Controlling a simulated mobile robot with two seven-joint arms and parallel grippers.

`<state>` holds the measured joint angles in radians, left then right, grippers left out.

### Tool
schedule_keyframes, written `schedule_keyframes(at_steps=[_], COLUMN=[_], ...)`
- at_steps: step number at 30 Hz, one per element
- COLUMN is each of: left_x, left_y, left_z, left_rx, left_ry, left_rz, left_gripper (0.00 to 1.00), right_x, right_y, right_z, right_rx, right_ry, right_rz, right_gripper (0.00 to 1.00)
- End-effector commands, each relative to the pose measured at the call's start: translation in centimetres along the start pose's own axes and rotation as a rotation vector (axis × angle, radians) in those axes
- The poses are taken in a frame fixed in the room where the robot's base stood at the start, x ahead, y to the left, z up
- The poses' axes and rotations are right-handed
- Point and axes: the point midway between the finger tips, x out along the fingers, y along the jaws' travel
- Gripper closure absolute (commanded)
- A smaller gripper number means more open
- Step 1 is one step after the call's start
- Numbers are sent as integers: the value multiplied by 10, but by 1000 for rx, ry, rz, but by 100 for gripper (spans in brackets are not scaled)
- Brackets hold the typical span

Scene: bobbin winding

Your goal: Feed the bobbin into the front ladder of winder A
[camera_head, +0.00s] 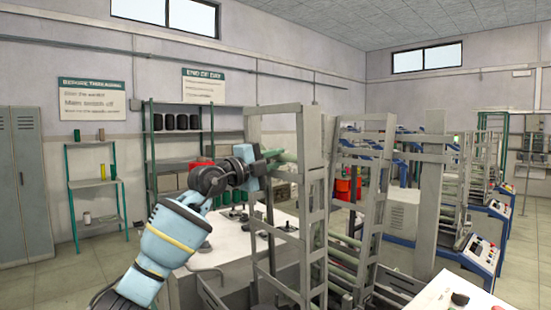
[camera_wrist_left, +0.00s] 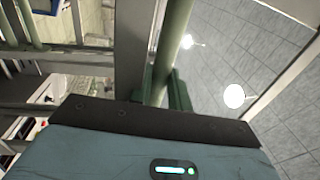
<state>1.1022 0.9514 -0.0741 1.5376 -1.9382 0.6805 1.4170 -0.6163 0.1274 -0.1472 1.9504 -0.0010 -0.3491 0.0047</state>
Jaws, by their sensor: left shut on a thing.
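My left gripper (camera_head: 262,165) is raised at the near grey ladder frame (camera_head: 312,205) of the winder in front of me. It is shut on a long green rod-like bobbin (camera_head: 286,156), which looks roughly level at the ladder's upper part. In the left wrist view the green bobbin (camera_wrist_left: 174,45) runs away from the jaws (camera_wrist_left: 164,92), close beside a grey upright. I cannot tell whether the bobbin touches the ladder or rests on it. My right gripper is not in view.
A second grey ladder frame (camera_head: 374,210) stands to the right, with green rods low between the frames. A pale table (camera_head: 215,250) with small dark parts lies behind my left arm. Red containers (camera_head: 347,188), shelving (camera_head: 150,150) and more winders (camera_head: 480,255) stand farther off.

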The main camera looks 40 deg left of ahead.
Motion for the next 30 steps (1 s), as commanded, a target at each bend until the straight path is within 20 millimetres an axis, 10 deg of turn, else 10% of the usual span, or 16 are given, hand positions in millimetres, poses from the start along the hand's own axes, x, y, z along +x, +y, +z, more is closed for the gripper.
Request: schedule_keyframes(at_steps=[12, 28, 30], left_x=[-4, -5, -5], left_y=[39, 40, 41], left_z=[0, 0, 0], left_rx=[-1, 0, 0], left_ry=[0, 0, 0], left_rz=[4, 0, 1], left_gripper=[100, 100, 75], right_x=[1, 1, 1], right_y=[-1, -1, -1], right_z=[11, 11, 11], right_rx=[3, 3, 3], right_ry=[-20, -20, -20], right_rz=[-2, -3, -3], right_gripper=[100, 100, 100])
